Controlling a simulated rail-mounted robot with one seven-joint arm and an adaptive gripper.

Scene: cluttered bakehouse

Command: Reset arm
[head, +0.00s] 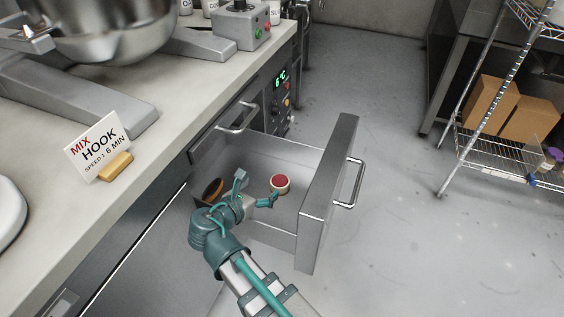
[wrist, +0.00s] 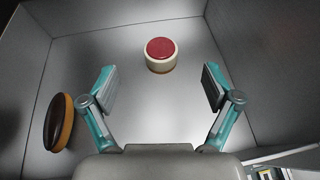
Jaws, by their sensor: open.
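My gripper (wrist: 160,88) is open and empty, with its two fingers spread wide inside an open metal drawer (head: 329,190). In the head view my gripper (head: 255,190) reaches down over the left part of the drawer. A round container with a red top and cream side (head: 280,184) stands on the drawer floor, just beyond the fingers. In the wrist view the red-topped container (wrist: 161,54) lies ahead of the gap between the fingertips, apart from both. A dark round thing with a tan edge (wrist: 59,122) is at the left; it also shows in the head view (head: 213,189).
The drawer's front panel with its handle (head: 350,184) stands out into the aisle. A counter (head: 150,147) with a mixer bowl (head: 105,35) and a sign card (head: 97,147) is at the left. A wire rack (head: 490,150) with cardboard boxes (head: 490,103) is at the right. The floor between is clear.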

